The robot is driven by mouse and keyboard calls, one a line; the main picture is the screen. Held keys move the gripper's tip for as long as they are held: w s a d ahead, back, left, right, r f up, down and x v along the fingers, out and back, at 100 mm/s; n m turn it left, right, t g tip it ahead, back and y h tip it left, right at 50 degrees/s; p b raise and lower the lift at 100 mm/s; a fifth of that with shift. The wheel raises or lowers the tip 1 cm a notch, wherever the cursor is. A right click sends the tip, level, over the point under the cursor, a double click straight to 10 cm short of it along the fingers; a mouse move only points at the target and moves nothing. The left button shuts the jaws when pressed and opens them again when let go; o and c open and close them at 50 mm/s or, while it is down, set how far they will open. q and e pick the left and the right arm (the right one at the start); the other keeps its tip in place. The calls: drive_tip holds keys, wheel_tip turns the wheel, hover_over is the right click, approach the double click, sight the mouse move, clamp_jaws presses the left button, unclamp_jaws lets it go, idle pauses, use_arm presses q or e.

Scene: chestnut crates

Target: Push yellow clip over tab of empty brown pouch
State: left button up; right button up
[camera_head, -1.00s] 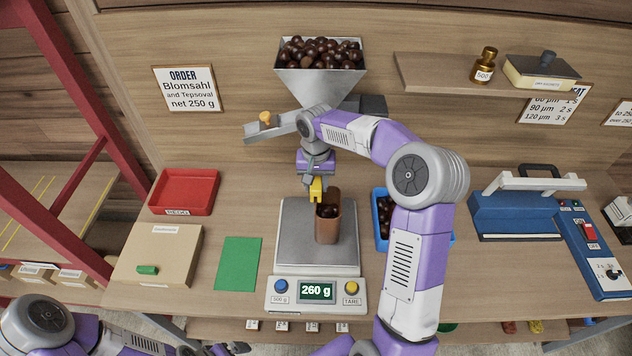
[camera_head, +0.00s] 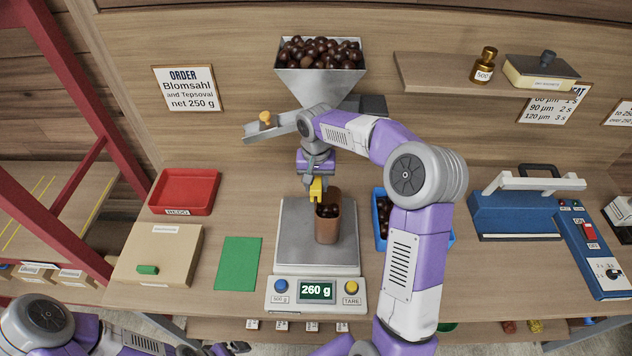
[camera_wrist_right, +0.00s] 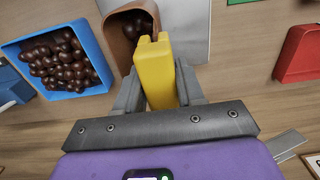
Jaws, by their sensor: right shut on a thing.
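A brown pouch (camera_head: 327,230) stands upright on the scale, with dark chestnuts in its mouth, so it is not empty. It also shows at the top of the wrist view (camera_wrist_right: 116,36). My right gripper (camera_head: 316,181) is shut on the yellow clip (camera_head: 316,191), at the pouch's upper left rim. In the wrist view the clip (camera_wrist_right: 156,75) points at the pouch's edge. I cannot tell whether clip and pouch touch, and the tab is not made out. My left gripper (camera_head: 232,348) is low at the bottom edge, its jaws unclear.
The scale (camera_head: 290,250) reads 260 g. A blue bin (camera_head: 382,240) of chestnuts is to its right, partly behind my right arm. A green sheet (camera_head: 238,263), a cardboard box (camera_head: 185,262) and a red tray (camera_head: 185,190) lie left. A chestnut hopper (camera_head: 320,82) hangs above.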

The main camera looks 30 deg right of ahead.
drive_tip(key=shift+f+b, duration=1.15)
drive_tip(key=shift+f, duration=0.6)
idle(1.0)
drive_tip(key=o, duration=1.2)
wheel_tip(320, 180, up, 8)
drive_tip(key=shift+f, duration=0.15)
